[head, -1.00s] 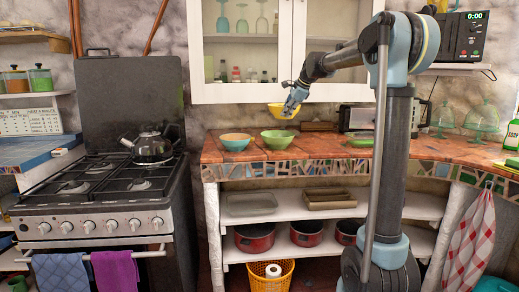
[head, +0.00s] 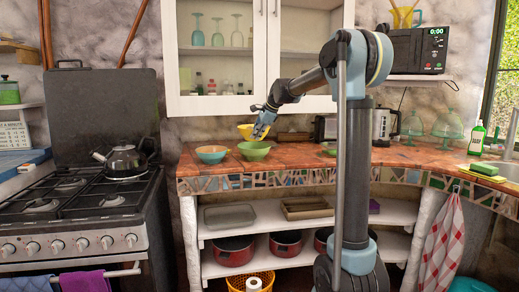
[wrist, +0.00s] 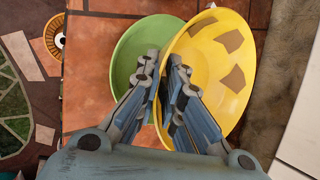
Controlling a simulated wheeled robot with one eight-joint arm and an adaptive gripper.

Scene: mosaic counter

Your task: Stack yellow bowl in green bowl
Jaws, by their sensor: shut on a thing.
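The yellow bowl (head: 246,131) is held by my gripper (head: 262,125) above the counter, tilted. In the wrist view my gripper (wrist: 168,62) is shut on the rim of the yellow bowl (wrist: 236,88), one finger inside and one outside. The green bowl (head: 254,151) stands upright on the counter just below the yellow bowl, with a gap between them in the head view. In the wrist view the green bowl (wrist: 128,62) is partly hidden behind the yellow bowl and the fingers.
A teal bowl with an orange inside (head: 212,154) stands left of the green bowl. The tiled counter (head: 300,160) has bare room in front. A toaster (head: 325,128) and a kettle (head: 386,127) stand at the back. A glass cabinet (head: 240,50) hangs above.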

